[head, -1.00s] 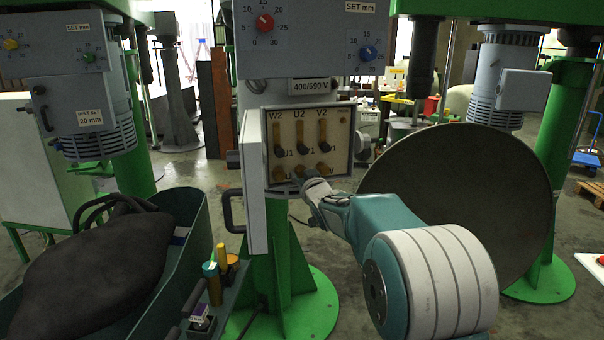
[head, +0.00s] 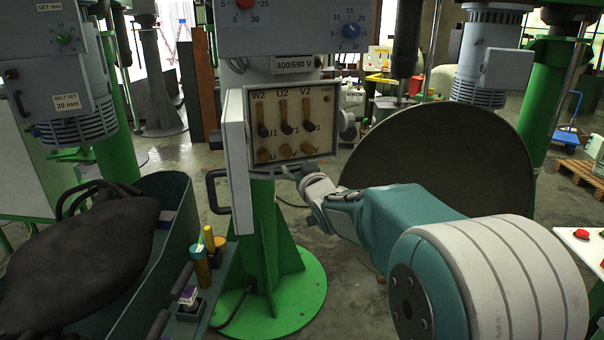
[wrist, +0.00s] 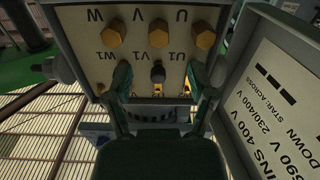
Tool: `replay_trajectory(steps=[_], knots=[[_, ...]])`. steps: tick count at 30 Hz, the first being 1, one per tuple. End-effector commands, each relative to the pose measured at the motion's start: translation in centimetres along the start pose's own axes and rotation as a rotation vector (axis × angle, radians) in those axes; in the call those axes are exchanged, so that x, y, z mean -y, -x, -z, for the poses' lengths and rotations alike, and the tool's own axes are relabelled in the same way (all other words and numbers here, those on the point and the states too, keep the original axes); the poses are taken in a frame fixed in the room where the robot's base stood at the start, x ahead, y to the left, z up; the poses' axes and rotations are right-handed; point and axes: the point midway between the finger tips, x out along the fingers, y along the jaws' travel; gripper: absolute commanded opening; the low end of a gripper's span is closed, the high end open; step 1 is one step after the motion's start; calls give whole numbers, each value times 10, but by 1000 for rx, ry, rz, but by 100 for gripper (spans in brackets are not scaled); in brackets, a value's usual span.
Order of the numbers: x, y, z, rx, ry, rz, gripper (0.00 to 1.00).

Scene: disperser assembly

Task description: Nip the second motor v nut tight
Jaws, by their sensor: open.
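The motor terminal panel (head: 321,121) sits in an open grey box on a green column. Its V nut (head: 285,151) is a brass hex in the bottom row, between the U nut (head: 264,155) and W nut (head: 307,148). In the wrist view the picture is inverted, and the V nut (wrist: 158,37) shows just beyond my fingers. My gripper (wrist: 158,77) is open, with a finger on each side of the dark V1 terminal (wrist: 157,73) in that picture. Contact cannot be told. In the head view my gripper (head: 291,170) is at the box's lower edge.
The box door (head: 236,163) hangs open on the left and shows on the right in the wrist view (wrist: 275,95). A green bin (head: 188,205) with a dark bundle stands at left. A large round disc (head: 450,165) stands behind my arm.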

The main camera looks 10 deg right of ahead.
Motion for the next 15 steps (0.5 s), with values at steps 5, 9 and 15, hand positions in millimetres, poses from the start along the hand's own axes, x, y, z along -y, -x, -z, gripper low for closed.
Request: replay_trajectory(steps=[5, 9, 15], knots=[[0, 23, -1, 2, -1, 0, 71], [0, 29, -1, 2, -1, 0, 71], [0, 29, -1, 2, -1, 0, 71]])
